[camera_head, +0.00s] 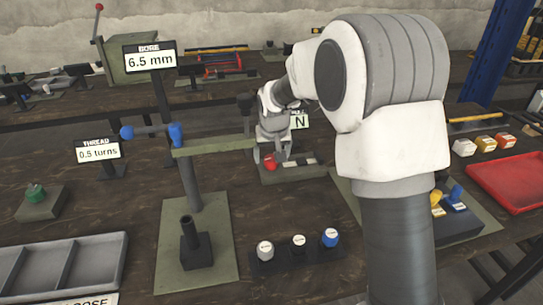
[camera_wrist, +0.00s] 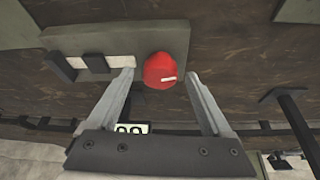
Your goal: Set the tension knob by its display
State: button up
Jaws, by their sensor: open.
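A red round knob (camera_head: 270,161) sits on a grey-green base plate (camera_head: 295,176) in the middle of the bench. In the wrist view the knob (camera_wrist: 160,71) carries a short white mark. My gripper (camera_wrist: 159,75) is open, with one finger on either side of the knob; I cannot tell whether they touch it. In the head view the wrist hangs over the knob. A white display (camera_head: 299,121) behind it shows an "N"; my wrist hides its number. The display (camera_wrist: 131,128) is mostly covered by the gripper body in the wrist view.
A white strip with dark blocks (camera_wrist: 92,63) lies beside the knob. A press post with a "BORE 6.5 mm" sign (camera_head: 150,58) stands to the left. A row of knobs on a dark block (camera_head: 297,247) stands in front. A red tray (camera_head: 508,182) is at right.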

jog(key=p+v, duration=0.2)
jog(key=v, duration=1)
